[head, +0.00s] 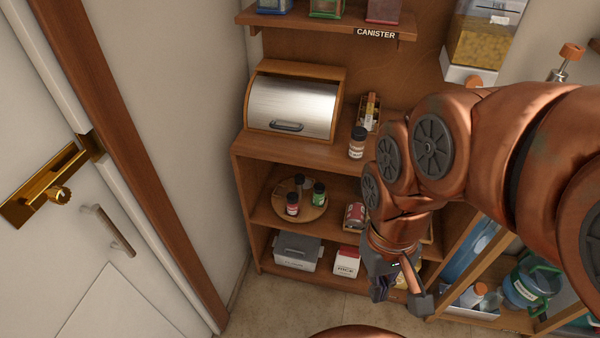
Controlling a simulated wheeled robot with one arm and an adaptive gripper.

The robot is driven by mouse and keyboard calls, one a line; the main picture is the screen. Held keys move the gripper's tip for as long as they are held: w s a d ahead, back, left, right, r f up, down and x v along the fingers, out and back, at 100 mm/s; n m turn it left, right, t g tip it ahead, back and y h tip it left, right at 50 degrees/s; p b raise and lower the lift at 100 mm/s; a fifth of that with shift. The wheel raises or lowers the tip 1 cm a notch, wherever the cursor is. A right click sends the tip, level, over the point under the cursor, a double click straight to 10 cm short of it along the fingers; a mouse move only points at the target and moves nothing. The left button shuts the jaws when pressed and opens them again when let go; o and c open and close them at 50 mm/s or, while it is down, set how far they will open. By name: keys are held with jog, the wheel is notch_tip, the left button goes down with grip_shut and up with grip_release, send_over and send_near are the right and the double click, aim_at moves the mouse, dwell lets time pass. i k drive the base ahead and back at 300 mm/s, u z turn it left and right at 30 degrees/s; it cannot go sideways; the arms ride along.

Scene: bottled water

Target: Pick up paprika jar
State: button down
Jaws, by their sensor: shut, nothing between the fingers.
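Several small spice jars stand on a round wooden turntable (301,214) on the middle shelf. One has a red label (292,205), one a green label (318,194), and a brownish one (299,182) stands behind. Another dark-capped jar (357,143) stands on the cabinet top. The labels are too small to read, so I cannot tell which is the paprika jar. My gripper (398,286) hangs pointing down in front of the lower shelves, right of and below the turntable. It is shut and empty, apart from all the jars.
A bread box (291,105) and a small packet rack (370,112) stand on the cabinet top. A grey bin (297,252) and a white-red box (346,261) sit below. Wall and door (75,200) are left. Bottles stand right.

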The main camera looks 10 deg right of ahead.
aim_at(292, 198)
jog(key=z, duration=0.6)
jog(key=k, duration=1.3)
jog(key=u, duration=0.15)
jog(key=i, duration=0.6)
jog(key=u, duration=1.15)
jog(key=i, duration=0.7)
jog(key=u, duration=0.25)
